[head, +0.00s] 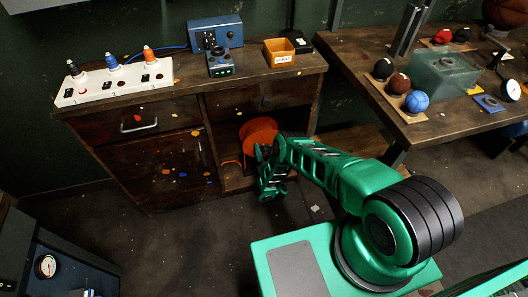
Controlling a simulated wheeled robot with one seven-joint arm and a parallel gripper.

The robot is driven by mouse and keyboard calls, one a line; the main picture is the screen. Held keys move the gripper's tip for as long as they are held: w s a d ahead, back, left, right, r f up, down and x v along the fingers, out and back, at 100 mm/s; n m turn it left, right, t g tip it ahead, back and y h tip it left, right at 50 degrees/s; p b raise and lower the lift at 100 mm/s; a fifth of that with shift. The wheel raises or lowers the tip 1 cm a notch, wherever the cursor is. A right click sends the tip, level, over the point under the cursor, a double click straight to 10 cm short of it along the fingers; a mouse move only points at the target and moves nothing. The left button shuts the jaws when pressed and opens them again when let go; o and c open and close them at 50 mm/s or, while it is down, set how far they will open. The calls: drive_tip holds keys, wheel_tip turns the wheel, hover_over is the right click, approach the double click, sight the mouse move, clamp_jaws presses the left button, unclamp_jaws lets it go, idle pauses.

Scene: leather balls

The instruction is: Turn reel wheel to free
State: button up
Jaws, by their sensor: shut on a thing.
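An orange reel wheel (258,134) sits in the open bay of the wooden cabinet, low at the centre of the head view. My green arm reaches to it from the right. My gripper (262,158) is at the left lower edge of the wheel and is shut on it; the exact contact is small and partly hidden by my own wrist. An orange cable (229,163) lies beside the wheel at left. The wheel's lower right part is hidden behind my arm.
The wooden cabinet (180,108) carries a white socket strip (115,82), a blue box (215,33) and an orange bin (279,51). At right a table (420,128) holds several balls and a green glass block (440,72). A dark blue unit with a gauge (45,266) stands front left. Floor between is clear.

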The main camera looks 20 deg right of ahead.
drive_tip(key=n, duration=0.5)
drive_tip(key=shift+s+d+f+n, duration=0.1)
drive_tip(key=shift+d+f+n, duration=0.1)
drive_tip(key=shift+n, duration=0.1)
drive_tip(key=shift+r+n, duration=0.1)
drive_tip(key=shift+n, duration=2)
drive_tip(key=shift+c, duration=0.2)
drive_tip(key=shift+o, duration=0.2)
drive_tip(key=shift+a+r, duration=0.1)
drive_tip(key=o, duration=1)
drive_tip(key=shift+o, duration=0.2)
